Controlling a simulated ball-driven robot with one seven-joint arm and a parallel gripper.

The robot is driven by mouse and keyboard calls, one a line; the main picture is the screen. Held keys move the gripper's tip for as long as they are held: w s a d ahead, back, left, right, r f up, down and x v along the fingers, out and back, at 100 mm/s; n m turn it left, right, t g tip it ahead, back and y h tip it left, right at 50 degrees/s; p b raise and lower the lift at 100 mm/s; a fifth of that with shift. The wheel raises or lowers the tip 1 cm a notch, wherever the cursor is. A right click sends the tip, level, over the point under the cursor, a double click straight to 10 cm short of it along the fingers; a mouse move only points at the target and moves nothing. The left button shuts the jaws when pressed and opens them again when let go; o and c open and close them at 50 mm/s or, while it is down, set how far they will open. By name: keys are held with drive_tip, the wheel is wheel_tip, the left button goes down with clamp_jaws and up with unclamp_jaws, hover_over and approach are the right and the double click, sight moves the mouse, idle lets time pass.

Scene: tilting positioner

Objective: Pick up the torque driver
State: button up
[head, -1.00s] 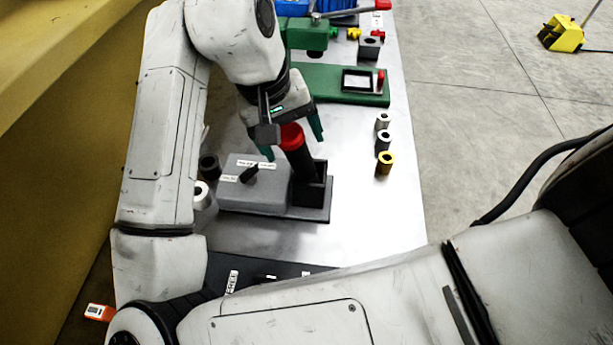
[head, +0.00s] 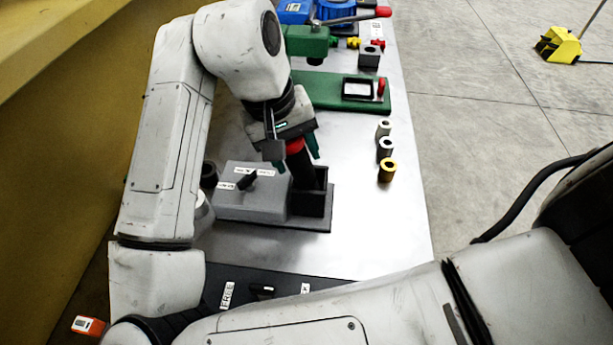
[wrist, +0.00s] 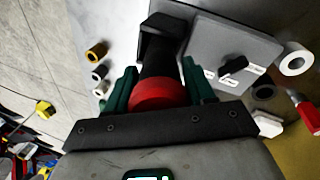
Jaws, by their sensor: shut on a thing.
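The torque driver (wrist: 158,75) has a black shaft and a red cap. In the head view its red cap (head: 294,146) shows just under my gripper, and the black shaft stands a little tilted in the open black holder (head: 314,204) at the right of a grey box. My gripper (head: 296,150) is over the driver's top, and its green fingers are shut on it. In the wrist view the green fingers (wrist: 158,92) stand on both sides of the driver by the red cap. The driver's lower end is hidden in the holder.
The grey box (head: 240,205) with a black knob and labels adjoins the holder. Several small bushings (head: 386,150) stand in a row to the right. A green fixture (head: 342,92) lies behind. The metal table (head: 375,225) is bare at the right front.

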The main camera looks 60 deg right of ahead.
clamp_jaws()
drive_tip(key=shift+r, duration=0.15)
idle(0.4)
